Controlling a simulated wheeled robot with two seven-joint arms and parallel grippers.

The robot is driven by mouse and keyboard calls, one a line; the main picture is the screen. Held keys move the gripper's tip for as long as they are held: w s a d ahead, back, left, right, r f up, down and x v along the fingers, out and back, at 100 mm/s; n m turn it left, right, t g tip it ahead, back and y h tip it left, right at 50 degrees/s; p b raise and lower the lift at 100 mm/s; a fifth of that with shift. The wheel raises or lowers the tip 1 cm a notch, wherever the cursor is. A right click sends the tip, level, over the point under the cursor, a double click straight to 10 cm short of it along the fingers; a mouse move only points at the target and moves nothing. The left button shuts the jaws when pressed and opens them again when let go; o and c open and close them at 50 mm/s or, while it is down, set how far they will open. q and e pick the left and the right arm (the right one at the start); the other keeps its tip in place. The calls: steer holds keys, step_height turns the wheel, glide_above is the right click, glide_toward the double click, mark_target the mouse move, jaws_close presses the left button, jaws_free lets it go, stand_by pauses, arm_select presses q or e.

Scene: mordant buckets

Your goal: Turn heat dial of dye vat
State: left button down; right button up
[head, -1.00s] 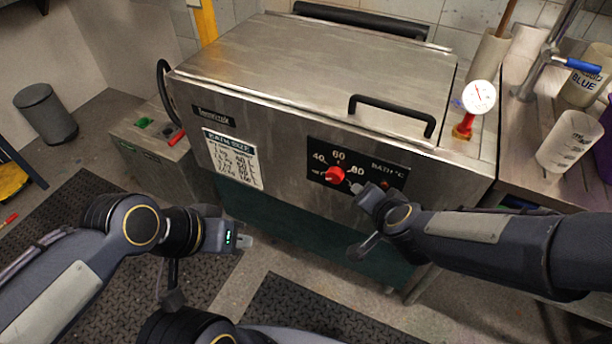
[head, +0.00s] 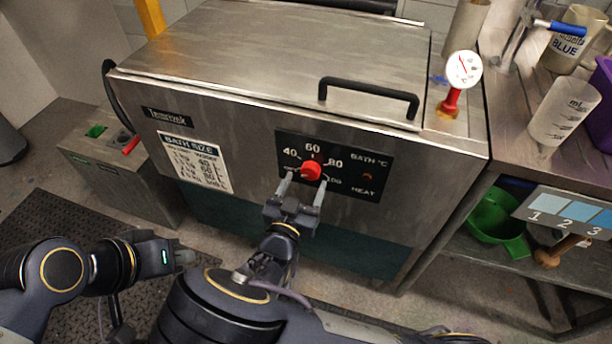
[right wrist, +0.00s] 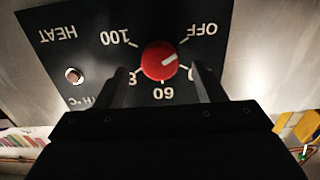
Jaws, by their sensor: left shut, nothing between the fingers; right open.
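The dye vat (head: 240,130) is a steel box with a black control panel (head: 352,170) on its front. The red heat dial (head: 311,171) sits on that panel, with 40, 60 and 80 printed around it. In the right wrist view, upside down, the dial (right wrist: 159,61) has a white mark pointing between OFF and the partly hidden 40. My right gripper (head: 303,187) is open, its fingers pointing at the panel just below the dial. In the wrist view its fingers (right wrist: 163,80) lie either side of the dial, apart from it. My left gripper (head: 184,257) is shut and empty, low at left.
A black lid handle (head: 368,92) is above the panel. A red-stemmed gauge (head: 463,70) stands at the vat's right corner. A side bench (head: 505,110) holds jugs, with a green bucket (head: 490,215) on its lower shelf. A grey box (head: 125,175) stands left.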

mark_target(309, 176)
steer(key=shift+x, duration=1.55)
steer(key=c, duration=1)
steer(key=shift+o, duration=0.2)
steer(key=shift+f+m+b, duration=0.2)
steer(key=shift+m+b, duration=0.8)
steer(key=shift+b, duration=0.3)
steer(key=m+b, duration=1)
steer(key=b, duration=0.1)
steer(key=shift+f, duration=0.1)
steer(key=m+b, duration=0.9)
steer(key=b, duration=0.3)
steer(key=shift+m, duration=0.3)
steer(key=shift+r+m+b, duration=0.25)
steer(key=shift+m+b, duration=0.85)
steer(key=shift+b, duration=0.2)
